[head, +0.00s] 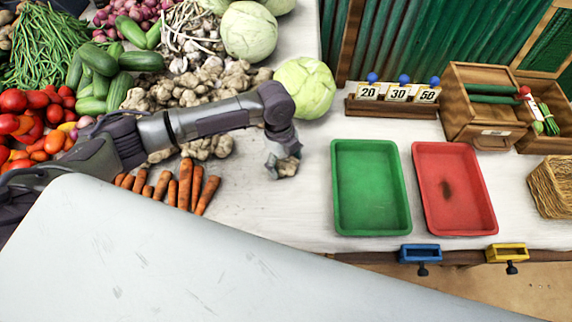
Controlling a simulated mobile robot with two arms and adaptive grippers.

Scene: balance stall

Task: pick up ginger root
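A knobbly tan ginger root (288,167) shows at the fingertips of my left gripper (283,162), on the white table right of the carrots. The gripper points down, with a finger on the left side of the root and another above it to the right. I cannot tell whether the fingers press on it or whether it is off the table. More ginger roots (215,82) lie in a heap at the upper left, and several (208,148) lie partly behind my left arm. My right gripper is not in view.
A number stand (392,106) and wooden box (485,118) stand at the back.

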